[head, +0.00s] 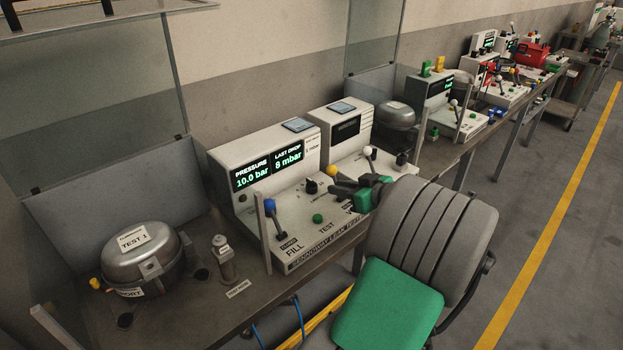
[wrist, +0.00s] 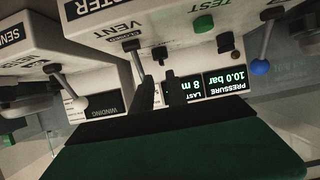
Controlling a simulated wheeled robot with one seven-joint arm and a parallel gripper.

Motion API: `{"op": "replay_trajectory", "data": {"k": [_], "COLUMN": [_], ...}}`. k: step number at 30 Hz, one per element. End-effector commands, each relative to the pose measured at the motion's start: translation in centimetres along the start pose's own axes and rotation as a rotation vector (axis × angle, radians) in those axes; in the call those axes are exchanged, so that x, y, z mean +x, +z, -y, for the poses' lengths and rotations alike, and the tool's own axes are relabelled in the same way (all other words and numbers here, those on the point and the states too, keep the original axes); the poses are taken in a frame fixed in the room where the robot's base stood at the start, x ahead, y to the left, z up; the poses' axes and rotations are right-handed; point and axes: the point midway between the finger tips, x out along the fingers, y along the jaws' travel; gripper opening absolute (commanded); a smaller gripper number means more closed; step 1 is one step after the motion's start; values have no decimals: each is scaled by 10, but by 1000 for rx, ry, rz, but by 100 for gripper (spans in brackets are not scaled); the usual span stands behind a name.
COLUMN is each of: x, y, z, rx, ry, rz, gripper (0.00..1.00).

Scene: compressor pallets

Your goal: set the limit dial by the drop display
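The leak tester (head: 262,152) is a pale console with a lit display (head: 268,170) reading pressure 10.0 bar and last drop 8 mbar. The display also shows upside down in the wrist view (wrist: 212,85). A small black dial (head: 311,186) stands on the panel in front of the display's right end. What looks like the dial shows in the wrist view (wrist: 160,54), just beyond my fingertips. Its marks are too small to read. My gripper (head: 333,187) is right of the dial, apart from it. In the wrist view its fingers (wrist: 158,76) are apart with nothing between them.
A blue-knobbed FILL lever (head: 270,205) and a green TEST button (head: 317,218) are near the dial. A yellow-knobbed lever (head: 326,171) rises close behind my gripper. A compressor (head: 140,258) marked TEST 1 sits at left. A second console (head: 348,128) adjoins at right.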

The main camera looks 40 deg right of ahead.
Motion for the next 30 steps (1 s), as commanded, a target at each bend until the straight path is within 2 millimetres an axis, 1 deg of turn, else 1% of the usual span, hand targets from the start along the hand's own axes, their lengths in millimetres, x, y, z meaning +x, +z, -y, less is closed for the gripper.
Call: {"op": "replay_trajectory", "data": {"k": [2, 6, 9, 12, 15, 21, 23, 28, 30], "x": [11, 42, 61, 74, 79, 79, 79, 78, 78], "y": [-1, -2, -3, -2, -2, -2, -2, -2, -2], "z": [2, 8, 8, 8, 8, 7, 6, 6, 6], "rx": [-1, -5, -6, -6, -6, -5, -5, -5, -4], "ry": [-6, -17, -18, -15, -14, -12, -11, -11, -11], "rz": [0, 1, 1, 1, 1, 1, 1, 1, 1], "gripper": [18, 18, 18, 18, 18, 18, 14, 0, 0]}}
